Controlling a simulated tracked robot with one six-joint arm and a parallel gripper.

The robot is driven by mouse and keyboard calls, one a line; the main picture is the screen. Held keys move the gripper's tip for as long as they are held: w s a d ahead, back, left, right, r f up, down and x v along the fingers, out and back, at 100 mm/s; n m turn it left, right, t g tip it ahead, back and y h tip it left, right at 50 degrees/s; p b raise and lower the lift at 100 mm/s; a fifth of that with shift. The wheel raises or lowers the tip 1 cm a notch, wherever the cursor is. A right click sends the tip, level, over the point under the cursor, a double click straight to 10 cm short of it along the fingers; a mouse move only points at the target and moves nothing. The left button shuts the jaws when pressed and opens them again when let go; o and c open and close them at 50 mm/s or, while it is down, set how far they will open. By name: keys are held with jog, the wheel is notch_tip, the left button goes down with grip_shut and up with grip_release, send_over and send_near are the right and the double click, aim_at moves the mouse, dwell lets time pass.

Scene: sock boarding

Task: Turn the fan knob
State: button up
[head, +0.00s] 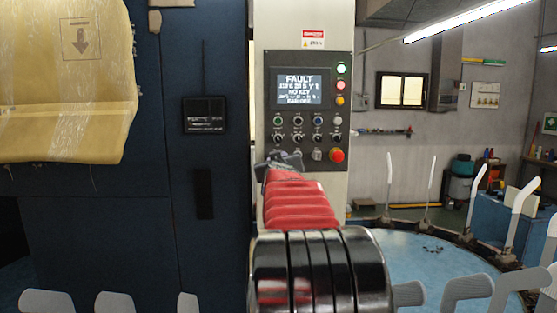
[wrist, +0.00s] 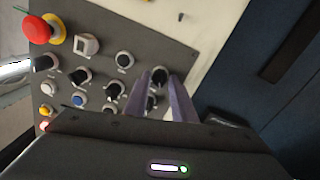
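The control panel (head: 310,105) carries several small knobs in rows below its screen. Their labels are too small to read, so I cannot tell which is the fan knob. My gripper (head: 284,162) is at the panel's lower left corner and hides the knob there. In the wrist view my gripper (wrist: 161,76) has its two fingers apart. A dark knob (wrist: 159,78) shows between the fingertips, at the end of the row with the red button. Another knob (wrist: 153,103) shows between the fingers farther back. I cannot tell whether the fingers touch either.
The lit screen (head: 303,89) shows "FAULT" and smaller blurred lines. A red mushroom button (head: 336,155) sits at the panel's lower right; it also shows in the wrist view (wrist: 40,28). A dark blue cabinet (head: 95,215) stands left. A round blue table (head: 425,259) lies right.

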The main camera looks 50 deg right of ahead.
grip_shut()
jog(key=shift+m, duration=0.5)
jog(key=m, duration=1)
jog(key=shift+s+m+y, duration=0.1)
jog(key=shift+m+y, duration=0.2)
jog(key=shift+d, duration=0.1)
dwell(0.4)
jog(key=shift+o, duration=1.9)
grip_release()
